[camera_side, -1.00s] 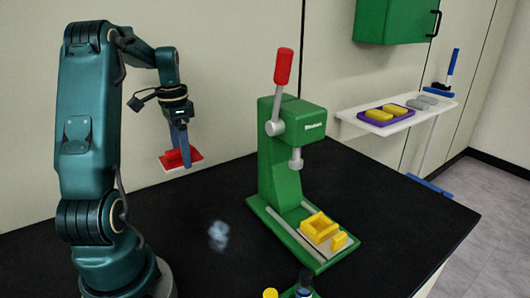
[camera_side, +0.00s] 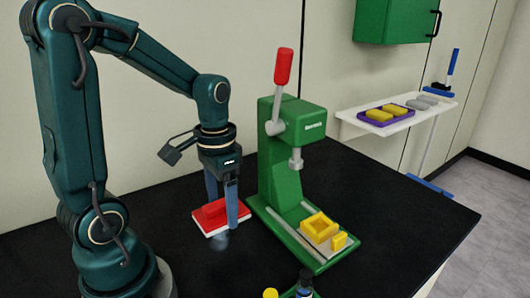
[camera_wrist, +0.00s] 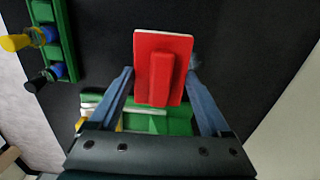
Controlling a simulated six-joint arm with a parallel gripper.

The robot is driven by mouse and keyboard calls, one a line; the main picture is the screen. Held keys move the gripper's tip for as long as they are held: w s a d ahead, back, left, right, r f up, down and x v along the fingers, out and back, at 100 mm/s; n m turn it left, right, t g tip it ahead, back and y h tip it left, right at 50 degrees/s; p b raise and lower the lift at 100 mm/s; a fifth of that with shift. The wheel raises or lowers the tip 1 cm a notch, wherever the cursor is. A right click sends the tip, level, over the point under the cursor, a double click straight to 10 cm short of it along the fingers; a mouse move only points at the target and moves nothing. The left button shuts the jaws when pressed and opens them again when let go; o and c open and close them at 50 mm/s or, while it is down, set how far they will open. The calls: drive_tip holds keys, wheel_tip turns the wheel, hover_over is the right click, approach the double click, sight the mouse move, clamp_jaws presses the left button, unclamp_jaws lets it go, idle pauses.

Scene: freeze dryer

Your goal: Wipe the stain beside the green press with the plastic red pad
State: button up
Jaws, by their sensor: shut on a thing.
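The red pad (camera_side: 210,213), with a white underside and a raised ridge handle, is between the two blue fingers of my gripper (camera_side: 222,212), which is shut on it. The wrist view shows the pad (camera_wrist: 145,60) from above, with the fingers at its sides. The pad is low over the black bench; I cannot tell whether it touches. The pale bluish stain (camera_side: 219,242) shows only faintly at the pad's front edge, and a bit of it (camera_wrist: 195,62) shows beside the pad in the wrist view. The green press (camera_side: 277,165) stands just right of my gripper.
Yellow blocks (camera_side: 320,227) lie on the press base. A green rack (camera_wrist: 58,40) with small bottles is near the bench's front. A white shelf (camera_side: 350,115) holds a purple tray (camera_side: 375,123) with yellow pads, and grey pads. The bench right of the press is clear.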

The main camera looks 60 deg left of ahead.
sight(230, 246)
drive_tip(key=shift+w+d, duration=0.1)
drive_tip(key=shift+d, duration=0.25)
drive_tip(key=shift+f, duration=3.6)
drive_tip(key=shift+a+f, duration=0.2)
drive_tip(key=shift+f, duration=0.05)
drive_tip(key=shift+a+f, duration=0.25)
drive_tip(key=shift+a, duration=0.6)
drive_tip(key=shift+c, duration=0.6)
drive_tip(key=shift+a, duration=0.35)
drive_tip(key=shift+c, duration=0.7)
drive_tip(key=shift+a, duration=2.6)
drive_tip(key=shift+d, duration=3.85)
drive_tip(key=shift+w+d+r, duration=0.1)
drive_tip(key=shift+d+r, duration=0.05)
drive_tip(key=shift+r, duration=4.1)
